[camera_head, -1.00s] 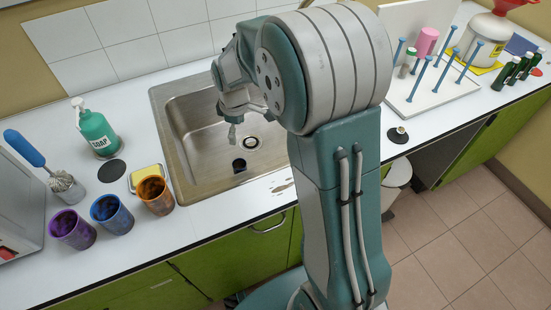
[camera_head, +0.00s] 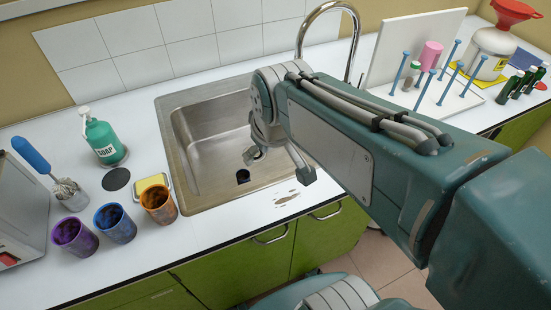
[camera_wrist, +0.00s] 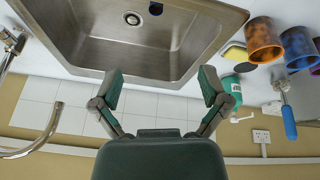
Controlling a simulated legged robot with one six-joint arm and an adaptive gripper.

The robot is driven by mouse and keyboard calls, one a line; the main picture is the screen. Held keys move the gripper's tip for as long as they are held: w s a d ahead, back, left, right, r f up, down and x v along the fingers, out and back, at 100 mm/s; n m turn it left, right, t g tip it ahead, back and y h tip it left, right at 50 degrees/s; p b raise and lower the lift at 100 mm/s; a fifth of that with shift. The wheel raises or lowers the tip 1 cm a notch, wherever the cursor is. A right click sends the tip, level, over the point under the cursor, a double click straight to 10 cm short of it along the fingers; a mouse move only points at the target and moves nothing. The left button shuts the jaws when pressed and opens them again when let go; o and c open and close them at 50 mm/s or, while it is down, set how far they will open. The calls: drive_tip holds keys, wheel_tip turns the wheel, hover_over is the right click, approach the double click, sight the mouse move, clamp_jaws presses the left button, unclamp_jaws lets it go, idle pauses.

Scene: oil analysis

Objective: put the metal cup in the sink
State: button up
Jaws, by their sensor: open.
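No separate, plain metal cup stands out in these views. A grey metallic cup (camera_head: 72,198) at the far left of the counter holds a blue-handled brush; I cannot tell if it is the task's cup. The steel sink (camera_head: 205,180) is set into the counter, with a dark round spot in its basin. It also shows at the top of the wrist view (camera_wrist: 75,45). My gripper (camera_head: 281,166) is over the sink's right front part. In the wrist view its two fingers stand apart with nothing between them (camera_wrist: 162,85).
Purple (camera_head: 75,237), blue (camera_head: 115,223) and orange (camera_head: 158,204) cups stand left of the sink. A yellow sponge (camera_head: 152,183) and green soap bottle (camera_head: 104,140) are near. A curved tap (camera_head: 324,8) rises behind the sink. A peg rack (camera_head: 440,95) stands right.

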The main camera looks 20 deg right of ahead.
drive_tip(key=s+m+t, duration=0.1)
drive_tip(key=s+m, duration=0.2)
drive_tip(key=s, duration=0.4)
drive_tip(key=shift+s+r, duration=0.25)
drive_tip(key=shift+r, duration=0.15)
idle(0.8)
